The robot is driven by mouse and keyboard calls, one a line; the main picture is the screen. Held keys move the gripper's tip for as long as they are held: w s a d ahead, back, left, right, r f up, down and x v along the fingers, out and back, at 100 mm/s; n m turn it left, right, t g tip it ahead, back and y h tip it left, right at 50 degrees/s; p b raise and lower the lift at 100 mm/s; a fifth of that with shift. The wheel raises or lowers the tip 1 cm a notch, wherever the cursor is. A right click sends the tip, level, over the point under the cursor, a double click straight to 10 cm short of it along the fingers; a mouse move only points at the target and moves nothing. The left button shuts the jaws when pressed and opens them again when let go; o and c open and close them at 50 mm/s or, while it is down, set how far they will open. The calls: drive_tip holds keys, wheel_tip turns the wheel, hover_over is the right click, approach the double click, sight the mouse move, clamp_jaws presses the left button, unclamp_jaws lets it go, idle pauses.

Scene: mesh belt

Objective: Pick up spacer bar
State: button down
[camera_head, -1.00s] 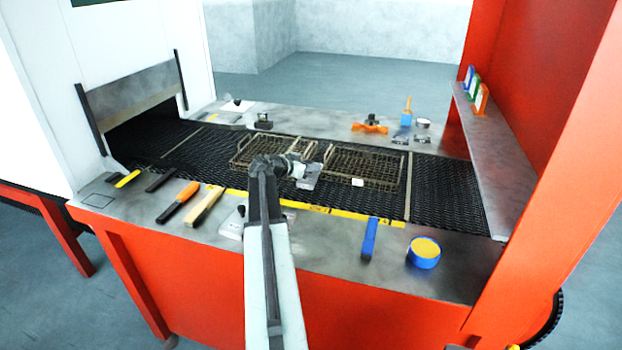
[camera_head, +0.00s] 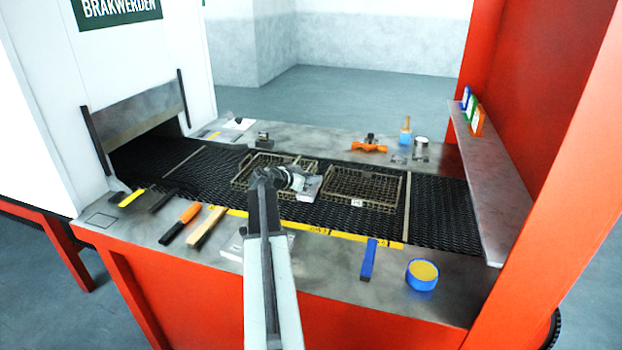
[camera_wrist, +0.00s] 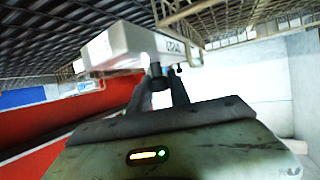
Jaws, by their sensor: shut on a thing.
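A pale grey block with dark lettering, which I take to be the spacer bar (camera_wrist: 120,48), is held in my gripper (camera_wrist: 165,85) in the wrist view. Its lettered end faces right. In the head view my gripper (camera_head: 297,181) is above the mesh belt (camera_head: 325,215), with the grey bar (camera_head: 310,188) at its tip. The bar shows between the two wire baskets, close to both; I cannot tell whether it touches either. The finger tips are partly hidden by the bar and the wrist.
The left wire basket (camera_head: 240,180) and right wire basket (camera_head: 392,192) stand on the belt. A blue bar (camera_head: 369,260), a blue-rimmed round tin (camera_head: 422,287) and orange-handled tool (camera_head: 188,214) lie on the front ledge. A red post and shelf (camera_head: 500,200) stand right.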

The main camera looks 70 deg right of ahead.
drive_tip(key=s+a+r+p, duration=0.1)
drive_tip(key=s+a, duration=0.3)
drive_tip(key=a, duration=1.1)
drive_tip(key=shift+s+a, duration=0.15)
drive_tip(key=shift+s, duration=0.05)
